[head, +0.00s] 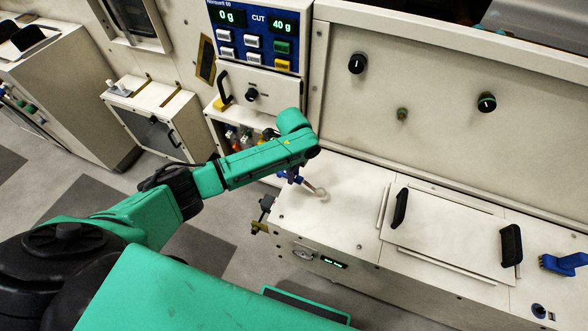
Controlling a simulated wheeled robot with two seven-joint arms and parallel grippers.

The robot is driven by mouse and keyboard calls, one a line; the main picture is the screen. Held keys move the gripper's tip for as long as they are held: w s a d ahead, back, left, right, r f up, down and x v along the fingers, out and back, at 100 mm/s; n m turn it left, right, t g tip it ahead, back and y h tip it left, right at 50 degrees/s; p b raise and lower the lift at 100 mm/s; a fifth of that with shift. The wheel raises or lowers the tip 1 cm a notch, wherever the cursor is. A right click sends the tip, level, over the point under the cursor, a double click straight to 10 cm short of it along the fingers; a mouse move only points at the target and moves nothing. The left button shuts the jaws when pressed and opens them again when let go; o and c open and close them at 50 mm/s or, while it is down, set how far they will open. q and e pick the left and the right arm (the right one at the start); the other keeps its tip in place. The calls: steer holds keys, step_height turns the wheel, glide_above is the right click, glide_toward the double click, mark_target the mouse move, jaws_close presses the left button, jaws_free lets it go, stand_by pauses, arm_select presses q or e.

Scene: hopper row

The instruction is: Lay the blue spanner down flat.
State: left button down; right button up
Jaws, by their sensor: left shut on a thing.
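My left gripper (294,177) hangs at the end of the green arm, over the left end of the white counter top (350,215). The spanner's pale metal end (321,192) points right and toward the front, at or close above the counter surface. I cannot tell whether that end touches. The fingers and the rest of the spanner are partly hidden by the wrist. My right gripper is not in view.
A lid with two black handles (445,228) lies on the counter to the right. A blue clamp-like object (563,263) is at the far right. A weighing panel (254,38) stands behind, above a shelf of small items. The counter between spanner and lid is bare.

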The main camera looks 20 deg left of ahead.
arm_select(q)
steer(key=shift+w+r+p, duration=0.1)
steer(key=shift+r+p, duration=0.2)
steer(key=shift+p, duration=0.1)
step_height(320, 180, down, 7)
steer(key=b, duration=0.4)
steer(key=shift+w+r, duration=0.1)
steer(key=shift+w, duration=0.05)
steer(key=shift+f+b, duration=0.55)
steer(key=shift+f, duration=0.05)
steer(key=c, duration=0.6)
jaws_free()
steer(key=shift+o, duration=0.2)
steer(key=shift+r, duration=0.1)
